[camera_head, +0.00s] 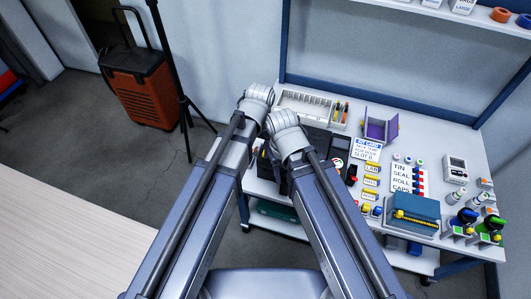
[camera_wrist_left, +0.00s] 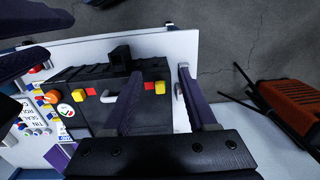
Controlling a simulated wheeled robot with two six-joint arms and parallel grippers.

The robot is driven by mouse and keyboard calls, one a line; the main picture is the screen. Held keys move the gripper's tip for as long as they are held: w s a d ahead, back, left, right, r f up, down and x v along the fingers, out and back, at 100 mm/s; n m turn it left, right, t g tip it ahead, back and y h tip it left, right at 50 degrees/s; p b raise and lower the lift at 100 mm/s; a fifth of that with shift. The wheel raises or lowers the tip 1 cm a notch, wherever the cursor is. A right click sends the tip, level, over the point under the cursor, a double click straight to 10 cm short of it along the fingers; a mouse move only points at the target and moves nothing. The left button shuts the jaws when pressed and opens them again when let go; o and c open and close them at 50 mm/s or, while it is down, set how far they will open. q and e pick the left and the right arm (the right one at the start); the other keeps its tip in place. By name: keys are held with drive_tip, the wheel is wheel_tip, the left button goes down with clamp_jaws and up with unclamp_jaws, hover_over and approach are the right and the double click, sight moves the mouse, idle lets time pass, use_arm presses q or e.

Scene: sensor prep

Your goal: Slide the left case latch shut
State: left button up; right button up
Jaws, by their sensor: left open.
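The black case (camera_wrist_left: 140,70) lies on the white bench in the left wrist view, with a grey handle (camera_wrist_left: 108,97) on its front. The left case latch (camera_wrist_left: 155,87), small and red and yellow, shows between the fingers of my left gripper (camera_wrist_left: 160,76). These fingers are open and empty, and I cannot tell whether one touches it. A second red and yellow latch (camera_wrist_left: 84,93) is beyond the handle. In the head view, my arms hide much of the case (camera_head: 316,139). Two dark bars in the left wrist view look like my right gripper (camera_wrist_left: 58,36), apart.
An orange cart (camera_head: 142,90) and a black stand (camera_head: 183,98) are on the floor at left.

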use_arm(q)
drive_tip(key=shift+h, duration=0.3)
drive_tip(key=w+f, duration=0.1)
drive_tip(key=w, duration=0.1)
drive_tip(key=w+d+f+b, duration=0.1)
drive_tip(key=w, duration=0.2)
drive_tip(key=w+d+b, duration=0.1)
drive_tip(key=w, duration=0.1)
drive_tip(key=shift+w+d+f, duration=0.2)
drive_tip(key=shift+d+f, duration=0.05)
drive_tip(key=shift+f, duration=0.15)
drive_tip(key=shift+s, duration=0.1)
wheel_tip(320, 180, down, 8)
drive_tip(key=b, duration=0.7)
drive_tip(key=shift+r+b, duration=0.1)
drive_tip(key=shift+b, duration=0.3)
clamp_jaws()
